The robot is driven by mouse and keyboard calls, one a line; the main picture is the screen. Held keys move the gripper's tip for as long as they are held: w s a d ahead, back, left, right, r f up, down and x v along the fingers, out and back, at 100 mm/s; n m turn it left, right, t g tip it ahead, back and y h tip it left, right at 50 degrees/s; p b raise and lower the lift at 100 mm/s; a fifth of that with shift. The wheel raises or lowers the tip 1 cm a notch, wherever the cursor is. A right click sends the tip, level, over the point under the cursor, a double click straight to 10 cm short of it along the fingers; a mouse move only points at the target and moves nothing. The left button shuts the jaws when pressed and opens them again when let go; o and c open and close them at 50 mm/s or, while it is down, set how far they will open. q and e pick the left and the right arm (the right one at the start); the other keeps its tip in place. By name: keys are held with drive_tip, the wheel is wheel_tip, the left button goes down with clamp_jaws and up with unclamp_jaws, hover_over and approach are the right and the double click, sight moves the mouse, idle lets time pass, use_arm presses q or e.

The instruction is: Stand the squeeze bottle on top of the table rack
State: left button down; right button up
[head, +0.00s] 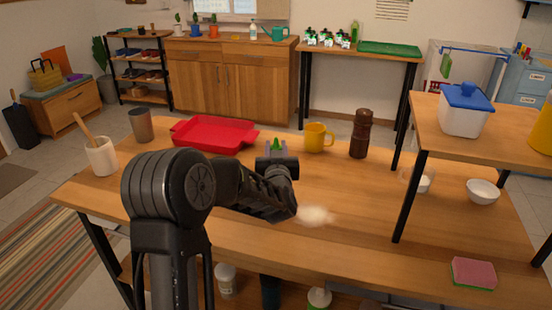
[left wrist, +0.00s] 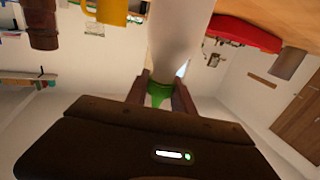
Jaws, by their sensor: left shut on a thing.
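The squeeze bottle's green tip (head: 277,143) shows between the fingers of my left gripper (head: 277,149), above the middle of the work table (head: 380,205). The table rack (head: 480,140), a wooden shelf on black legs, stands at the right, apart from the gripper. My right gripper is not in view.
A white tub with a blue lid (head: 465,110) and a yellow thing (head: 542,130) occupy the rack top. A yellow mug (head: 318,138), brown mill (head: 361,135) and red tray (head: 212,135) stand near the gripper. White bowls (head: 482,192) sit under the rack.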

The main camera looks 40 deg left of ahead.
use_arm(q)
wheel_tip(320, 180, up, 10)
drive_tip(key=shift+r+p, duration=0.1)
drive_tip(key=shift+p, duration=0.5)
idle(0.4)
